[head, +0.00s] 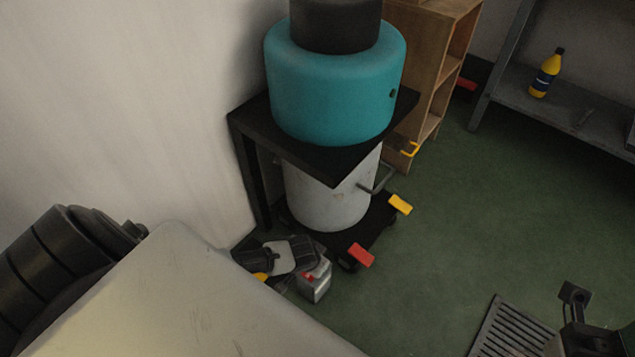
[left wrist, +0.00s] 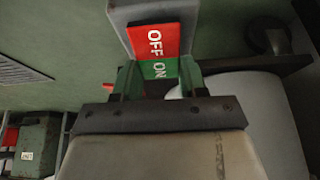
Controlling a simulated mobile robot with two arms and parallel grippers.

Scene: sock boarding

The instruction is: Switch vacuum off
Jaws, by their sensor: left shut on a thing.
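The grey switch box (head: 317,287) is low beside the vacuum, with a bit of red on it in the head view. In the left wrist view its rocker has a red OFF half (left wrist: 155,38) and a green ON half (left wrist: 159,68). My left gripper (left wrist: 157,80) is at the ON end, its green fingers one on each side of the rocker and closed on it. The vacuum has a teal head (head: 333,85) above a pale drum (head: 325,195). Which rocker half is pressed in cannot be told.
A black frame (head: 335,172) surrounds the vacuum near the wall. Red (head: 361,255) and yellow (head: 400,204) pedals stick out at its base. A wooden shelf unit (head: 430,70) stands behind. Green floor is open to the right, with a grate (head: 510,330) at the lower right.

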